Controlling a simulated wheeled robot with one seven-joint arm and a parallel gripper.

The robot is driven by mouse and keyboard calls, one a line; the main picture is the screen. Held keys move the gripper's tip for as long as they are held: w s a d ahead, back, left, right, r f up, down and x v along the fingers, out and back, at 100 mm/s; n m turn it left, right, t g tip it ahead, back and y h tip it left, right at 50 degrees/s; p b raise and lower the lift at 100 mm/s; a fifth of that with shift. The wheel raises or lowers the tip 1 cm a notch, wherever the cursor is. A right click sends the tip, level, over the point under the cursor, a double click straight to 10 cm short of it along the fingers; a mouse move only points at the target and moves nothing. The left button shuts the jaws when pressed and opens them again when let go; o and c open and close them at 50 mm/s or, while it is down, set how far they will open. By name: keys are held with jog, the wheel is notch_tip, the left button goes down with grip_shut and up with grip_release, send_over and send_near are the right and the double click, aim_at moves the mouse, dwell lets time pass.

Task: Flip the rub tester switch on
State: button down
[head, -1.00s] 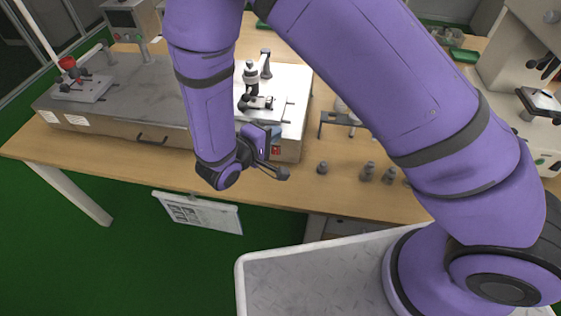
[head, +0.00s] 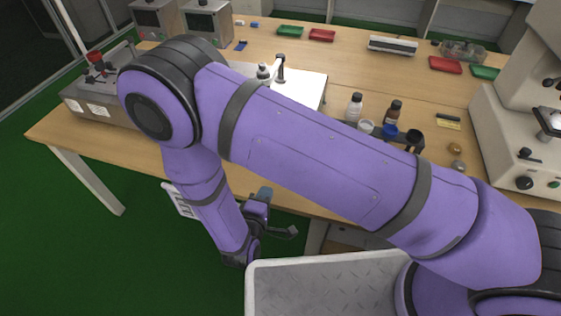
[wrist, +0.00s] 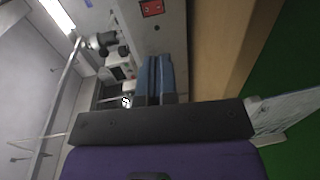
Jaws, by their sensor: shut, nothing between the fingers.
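The rub tester (head: 312,88) is on the table, its white top partly showing behind my arm in the head view. Its front panel and switch are hidden there. In the wrist view, the red switch (wrist: 152,8) shows at the top edge on the tester's grey front panel; its position is too small to tell. My gripper (head: 265,192) is in front of the table, low and apart from the tester. Its blue fingers (wrist: 154,75) are shut and empty in the wrist view, with the switch beyond them.
The wooden table (head: 335,180) has its front edge close to my gripper. Bottles (head: 354,107) and small cups (head: 390,131) stand right of the tester. A large pale machine (head: 510,130) is at far right. Green floor (head: 70,240) is open at left.

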jog(key=x, duration=1.4)
jog(key=shift+d, duration=0.1)
jog(key=shift+w, duration=0.15)
